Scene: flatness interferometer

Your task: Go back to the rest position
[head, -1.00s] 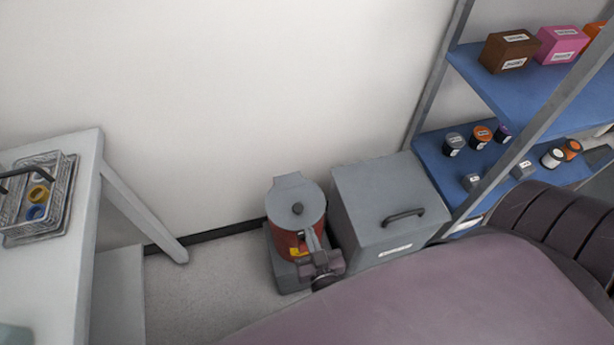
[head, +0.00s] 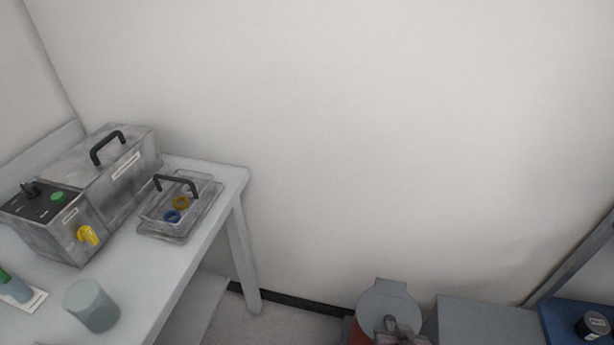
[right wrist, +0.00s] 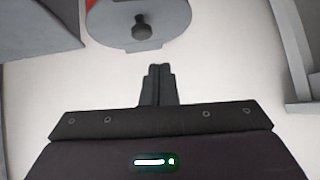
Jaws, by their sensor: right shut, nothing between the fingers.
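My right gripper (head: 398,328) shows small at the bottom edge of the head view, in front of the round grey lid of a red can (head: 386,300). In the right wrist view its two fingers (right wrist: 158,70) are together with nothing between them. The lid with its dark knob (right wrist: 141,26) lies beyond the fingertips there, with a gap of pale floor showing between. My left gripper is not in view.
A grey box (head: 485,322) and a blue shelf (head: 562,318) stand lower right. The wall between is bare.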

